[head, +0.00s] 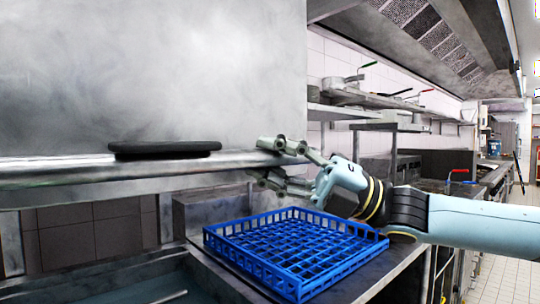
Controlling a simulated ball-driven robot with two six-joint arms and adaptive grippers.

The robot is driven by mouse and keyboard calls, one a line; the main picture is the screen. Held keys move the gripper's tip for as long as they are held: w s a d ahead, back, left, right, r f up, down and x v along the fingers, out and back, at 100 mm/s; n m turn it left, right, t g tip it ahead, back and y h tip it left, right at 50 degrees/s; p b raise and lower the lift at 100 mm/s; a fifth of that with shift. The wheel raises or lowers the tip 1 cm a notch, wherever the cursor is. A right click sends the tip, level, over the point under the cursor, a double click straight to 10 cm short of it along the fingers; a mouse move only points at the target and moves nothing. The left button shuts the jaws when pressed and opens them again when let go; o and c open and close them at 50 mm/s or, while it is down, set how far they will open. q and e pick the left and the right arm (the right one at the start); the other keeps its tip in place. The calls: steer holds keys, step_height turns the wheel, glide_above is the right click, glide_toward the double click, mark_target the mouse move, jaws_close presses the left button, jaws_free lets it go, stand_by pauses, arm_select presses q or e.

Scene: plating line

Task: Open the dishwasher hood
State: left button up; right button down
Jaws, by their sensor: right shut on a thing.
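The dishwasher hood (150,70) is a large brushed steel box filling the upper left of the head view. A steel bar (60,175) runs along its lower front, with a flat black piece (165,149) on it. A gap shows between the bar and the counter below. My right gripper (272,166) comes in from the right, with one finger above and one below the right end of the bar, and is shut on it. The exact contact is partly hidden by the fingers. My left gripper is not in view.
A blue dish rack (290,255) sits on the steel counter below my right gripper. A sink basin (110,285) lies at the lower left. Wall shelves with pans (350,97) stand behind, and an extractor canopy (430,35) hangs at the upper right.

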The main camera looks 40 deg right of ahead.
steer(key=c, duration=1.1)
jaws_free()
